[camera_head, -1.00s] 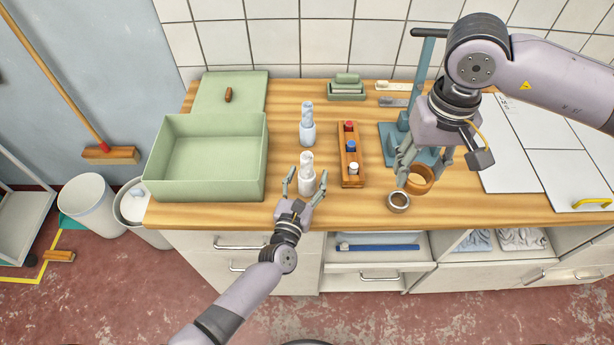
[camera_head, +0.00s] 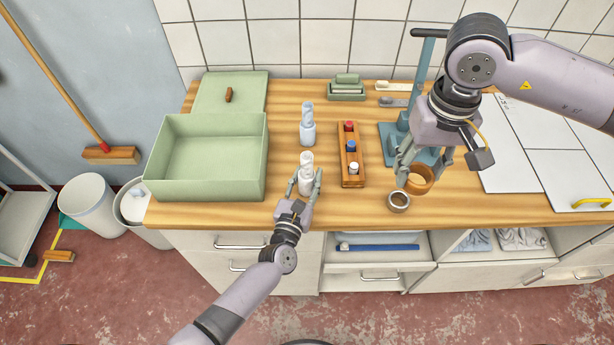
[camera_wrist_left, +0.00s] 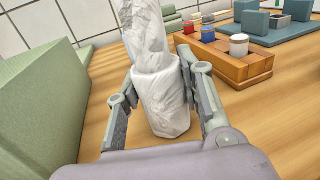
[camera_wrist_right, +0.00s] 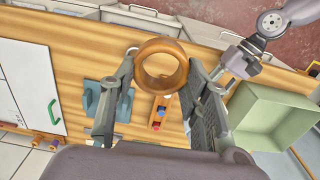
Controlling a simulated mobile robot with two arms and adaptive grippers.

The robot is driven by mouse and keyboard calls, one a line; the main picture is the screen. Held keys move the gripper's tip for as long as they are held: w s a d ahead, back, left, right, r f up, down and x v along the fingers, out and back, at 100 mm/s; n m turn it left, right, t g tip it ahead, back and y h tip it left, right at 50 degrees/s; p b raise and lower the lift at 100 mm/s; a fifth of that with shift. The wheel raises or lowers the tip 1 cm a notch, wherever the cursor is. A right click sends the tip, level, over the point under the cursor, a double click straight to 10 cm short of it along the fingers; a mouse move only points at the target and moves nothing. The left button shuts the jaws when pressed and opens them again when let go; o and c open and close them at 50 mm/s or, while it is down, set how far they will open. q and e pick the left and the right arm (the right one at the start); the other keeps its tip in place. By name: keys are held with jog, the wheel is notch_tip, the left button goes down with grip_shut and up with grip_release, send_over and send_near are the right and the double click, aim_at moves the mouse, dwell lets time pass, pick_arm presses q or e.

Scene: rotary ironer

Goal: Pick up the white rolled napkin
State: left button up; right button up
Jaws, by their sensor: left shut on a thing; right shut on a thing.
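The white rolled napkin (camera_head: 306,173) stands upright near the front edge of the wooden counter. My left gripper (camera_head: 305,187) is shut on it, one finger on each side; the left wrist view shows the white, wrinkled roll (camera_wrist_left: 162,95) between the fingers. Its base appears to be on the counter. My right gripper (camera_head: 424,168) is shut on a wooden ring (camera_head: 419,180), above the counter at the right. The ring (camera_wrist_right: 161,66) also shows between the fingers in the right wrist view.
A bluish-white roll (camera_head: 307,128) stands behind the napkin. A green open box (camera_head: 206,190) is to its left. A wooden rack (camera_head: 350,180) with red, blue and white pieces is to its right.

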aim_at(305, 176)
pick_arm(q)
jog(key=shift+r, duration=0.1)
jog(key=shift+c, duration=0.2)
jog(key=shift+r, duration=0.6)
notch_tip(305, 176, up, 2)
jog(key=shift+r, duration=0.1)
jog(key=v, duration=1.8)
jog(key=x, duration=1.1)
jog(key=f+x, duration=0.1)
jog(key=x, duration=0.5)
jog(key=shift+w+d, duration=0.1)
jog(key=shift+w, duration=0.2)
jog(key=shift+w+d+r, duration=0.1)
jog(key=shift+w+r, duration=0.05)
jog(key=shift+w, duration=0.1)
